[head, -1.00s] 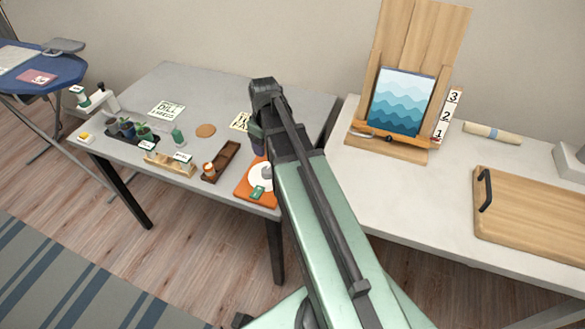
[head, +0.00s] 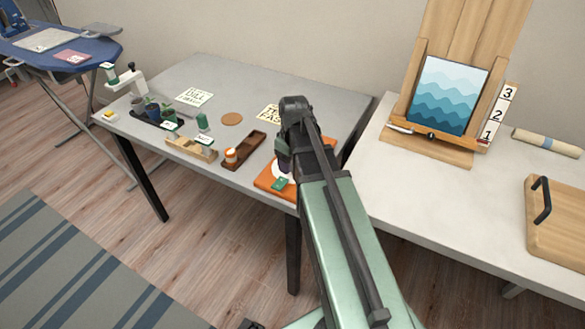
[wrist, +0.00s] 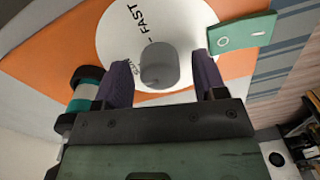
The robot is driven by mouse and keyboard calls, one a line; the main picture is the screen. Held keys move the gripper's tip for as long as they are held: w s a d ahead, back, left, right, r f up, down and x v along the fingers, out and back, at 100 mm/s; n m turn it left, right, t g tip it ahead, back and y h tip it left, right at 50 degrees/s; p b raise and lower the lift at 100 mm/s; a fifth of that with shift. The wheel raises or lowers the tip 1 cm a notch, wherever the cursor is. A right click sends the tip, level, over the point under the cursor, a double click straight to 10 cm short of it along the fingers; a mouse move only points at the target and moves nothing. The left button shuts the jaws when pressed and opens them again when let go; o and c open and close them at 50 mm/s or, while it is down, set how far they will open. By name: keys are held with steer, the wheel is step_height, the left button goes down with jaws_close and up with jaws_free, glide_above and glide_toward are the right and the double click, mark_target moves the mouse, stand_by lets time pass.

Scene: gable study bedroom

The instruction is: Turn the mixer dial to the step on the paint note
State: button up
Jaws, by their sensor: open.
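The mixer has an orange base (head: 264,184) on the grey table, partly hidden by my arm. In the wrist view, its white round plate (wrist: 115,38) reads "FAST" and a partly covered word like "SLOW", and the grey dial knob (wrist: 159,68) stands on it. My gripper (wrist: 161,60) is open, with one dark purple finger on each side of the knob; contact cannot be told. In the head view my gripper (head: 284,158) is over the mixer. A paper note (head: 268,113) lies behind the mixer, partly hidden by my arm, its words not fully readable.
A green tag (wrist: 243,43) sits at the base's edge. A teal-banded cylinder (wrist: 86,90) is close beside the left finger. A dark wooden tray (head: 257,143), a coaster (head: 232,119) and another note (head: 194,97) share the table. An easel (head: 408,140) stands on the right-hand table.

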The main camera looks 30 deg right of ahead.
steer(key=shift+r, duration=0.1)
steer(key=shift+c, duration=0.3)
steer(key=c, duration=0.9)
steer(key=shift+m, duration=0.3)
steer(key=m, duration=0.9)
steer(key=shift+s, duration=0.1)
steer(key=m, duration=0.4)
steer(key=shift+m+t, duration=0.3)
steer(key=shift+m, duration=1.9)
